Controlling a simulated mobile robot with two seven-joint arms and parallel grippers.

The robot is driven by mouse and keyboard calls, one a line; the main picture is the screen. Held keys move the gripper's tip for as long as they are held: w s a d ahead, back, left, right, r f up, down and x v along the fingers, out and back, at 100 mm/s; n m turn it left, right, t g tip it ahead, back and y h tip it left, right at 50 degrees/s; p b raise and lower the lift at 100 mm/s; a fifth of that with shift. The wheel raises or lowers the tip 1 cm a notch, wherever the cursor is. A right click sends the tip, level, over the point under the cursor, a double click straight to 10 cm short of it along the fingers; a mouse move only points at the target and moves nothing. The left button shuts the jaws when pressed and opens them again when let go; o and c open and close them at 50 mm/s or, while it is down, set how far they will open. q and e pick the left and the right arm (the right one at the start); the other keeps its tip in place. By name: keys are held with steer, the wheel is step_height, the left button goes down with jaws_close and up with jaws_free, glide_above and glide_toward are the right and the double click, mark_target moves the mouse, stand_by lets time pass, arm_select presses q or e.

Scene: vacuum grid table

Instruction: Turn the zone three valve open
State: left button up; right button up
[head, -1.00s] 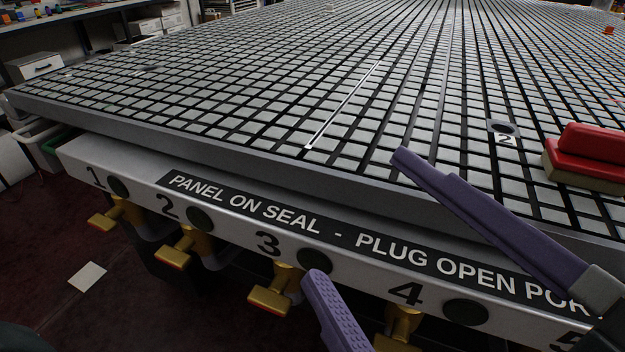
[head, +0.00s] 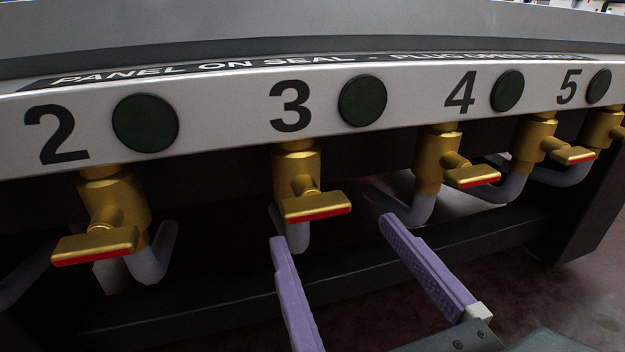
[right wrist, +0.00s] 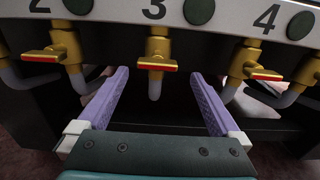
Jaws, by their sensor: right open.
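The zone three valve (head: 297,165) is brass and hangs under the panel number 3. Its flat handle (head: 316,206) has a red underside and lies crosswise. In the right wrist view the handle (right wrist: 157,64) shows ahead of and between the fingers. My right gripper (head: 332,230) is open, its two purple fingers pointing up toward the valve, with the tips just below the handle in the picture. In the right wrist view the right gripper (right wrist: 160,80) has nothing between its fingers. No contact with the handle shows. My left gripper is not in view.
Similar brass valves sit under number 2 (head: 115,205), number 4 (head: 440,160) and number 5 (head: 540,140). Grey hoses curve below them. A dark crossbar (head: 200,312) runs low behind. The numbered panel (head: 230,110) and table edge (head: 250,30) are above.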

mark_target(319, 214)
steer(key=x, duration=0.6)
steer(key=shift+w+a, duration=0.15)
steer(key=shift+a, duration=0.05)
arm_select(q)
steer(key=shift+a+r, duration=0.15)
arm_select(e)
steer(key=shift+c, duration=1.2)
steer(key=c, duration=1)
